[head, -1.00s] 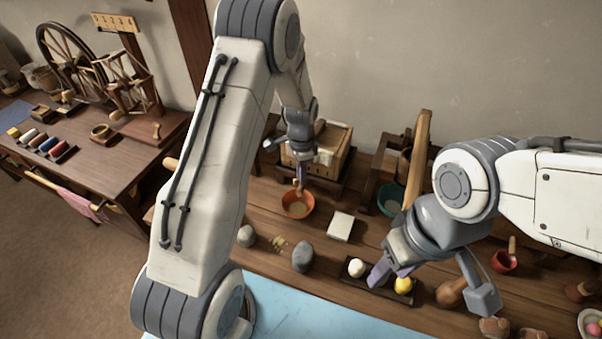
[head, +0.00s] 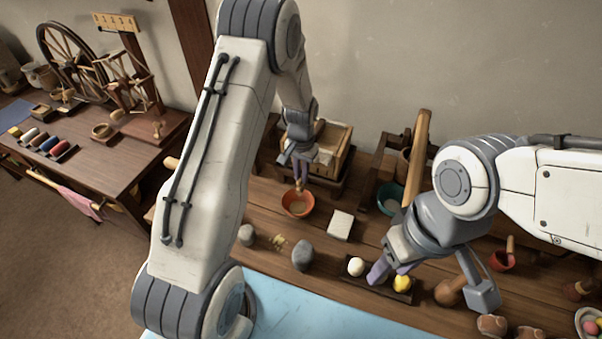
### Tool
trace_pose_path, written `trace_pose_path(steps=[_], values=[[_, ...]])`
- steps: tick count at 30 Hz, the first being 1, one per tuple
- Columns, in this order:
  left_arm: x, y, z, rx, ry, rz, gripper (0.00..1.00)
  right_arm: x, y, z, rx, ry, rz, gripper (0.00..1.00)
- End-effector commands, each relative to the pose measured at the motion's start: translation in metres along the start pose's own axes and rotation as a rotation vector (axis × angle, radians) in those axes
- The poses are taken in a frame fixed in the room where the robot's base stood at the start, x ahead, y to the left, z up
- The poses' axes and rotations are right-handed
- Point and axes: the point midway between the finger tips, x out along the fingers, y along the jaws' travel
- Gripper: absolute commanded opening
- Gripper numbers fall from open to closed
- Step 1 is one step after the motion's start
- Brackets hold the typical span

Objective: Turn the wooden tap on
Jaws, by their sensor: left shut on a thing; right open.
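A wooden box (head: 335,152) stands against the back wall, with the small wooden tap (head: 299,187) at its front, above an orange bowl (head: 298,209). My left gripper (head: 301,177) is in front of the box and is shut on the tap. Its fingers and wrist hide most of the tap, so I cannot see which way the tap is turned. My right gripper (head: 386,281) is open, low over a dark tray (head: 350,280), between a white ball (head: 356,266) and a yellow ball (head: 402,283). It appears to hold nothing.
A white block (head: 340,225), a grey stone (head: 302,255) and a green bowl (head: 388,198) are on the wooden bench. A wooden post (head: 418,150) rises near my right arm. A red cup (head: 502,260) is at the right. A side table (head: 95,170) with a spinning wheel stands left.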

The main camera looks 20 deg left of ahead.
Motion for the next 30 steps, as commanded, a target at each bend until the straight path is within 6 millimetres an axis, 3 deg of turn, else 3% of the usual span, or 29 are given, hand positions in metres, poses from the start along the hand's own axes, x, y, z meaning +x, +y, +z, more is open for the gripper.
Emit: trace_pose_path(steps=[21, 22, 24, 30], values=[[-0.0010, -0.0004, -0.0009, -0.072, 0.003, 0.000, 0.00, -0.0007, 0.0000, 0.0000, 0.000, 0.000, 0.000, 0.50], [-0.0010, -0.0004, -0.0009, -0.072, 0.003, 0.000, 0.26, -0.0007, 0.0000, 0.0000, 0.000, 0.000, 0.000, 0.50], [-0.0009, -0.0004, -0.0008, -0.072, 0.002, 0.000, 0.45, -0.0007, -0.0001, 0.0000, 0.000, 0.000, 0.000, 0.50], [-0.0005, -0.0001, -0.0005, -0.070, 0.001, 0.000, 0.45, -0.0006, 0.0000, 0.0000, 0.000, 0.000, 0.000, 0.50]])
